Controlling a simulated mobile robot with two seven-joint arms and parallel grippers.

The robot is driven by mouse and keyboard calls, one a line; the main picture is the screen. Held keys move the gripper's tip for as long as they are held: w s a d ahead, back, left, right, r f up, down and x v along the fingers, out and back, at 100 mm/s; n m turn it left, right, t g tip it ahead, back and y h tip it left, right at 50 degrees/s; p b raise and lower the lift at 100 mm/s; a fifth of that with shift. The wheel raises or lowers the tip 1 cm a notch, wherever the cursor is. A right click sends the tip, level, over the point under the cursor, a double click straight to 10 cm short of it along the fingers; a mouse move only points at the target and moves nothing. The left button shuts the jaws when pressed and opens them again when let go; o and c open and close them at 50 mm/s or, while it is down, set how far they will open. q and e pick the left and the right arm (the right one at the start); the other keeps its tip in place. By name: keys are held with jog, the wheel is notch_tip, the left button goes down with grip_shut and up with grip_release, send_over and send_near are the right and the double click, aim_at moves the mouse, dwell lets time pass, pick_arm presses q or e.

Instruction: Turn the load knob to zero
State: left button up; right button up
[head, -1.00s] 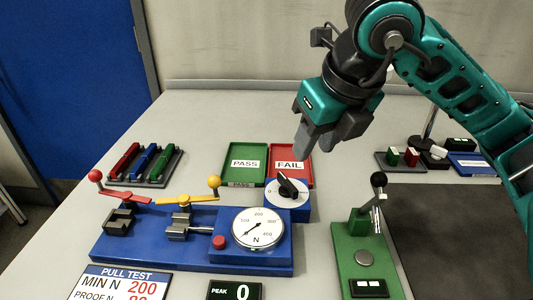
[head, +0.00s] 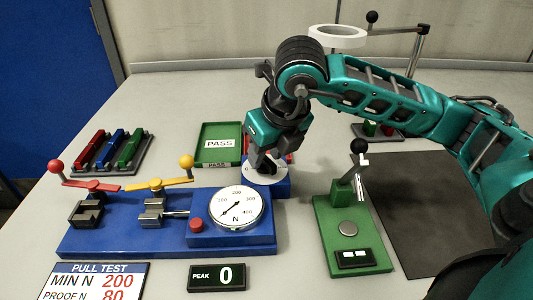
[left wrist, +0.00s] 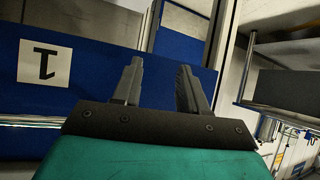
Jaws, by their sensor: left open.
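The load knob's white dial plate (head: 258,177) sits on a blue block (head: 282,187) at the back right of the blue pull tester (head: 120,238). My right gripper (head: 265,167) points down over the dial, with its fingertips at the black knob. The gripper hides most of the knob, so its pointer direction and whether the fingers are closed on it cannot be told. The round gauge (head: 237,208) stands in front of it, and the peak display (head: 217,277) reads 0. My left gripper (left wrist: 160,85) shows only in the left wrist view, open and empty, away from the tester.
The green PASS tray (head: 219,130) is behind the tester; the red FAIL tray is mostly hidden by my right gripper. A green lever stand (head: 325,225) is at right, beside a dark mat (head: 425,210).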

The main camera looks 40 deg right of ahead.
jog(key=shift+f, duration=0.15)
grip_shut()
dwell(0.4)
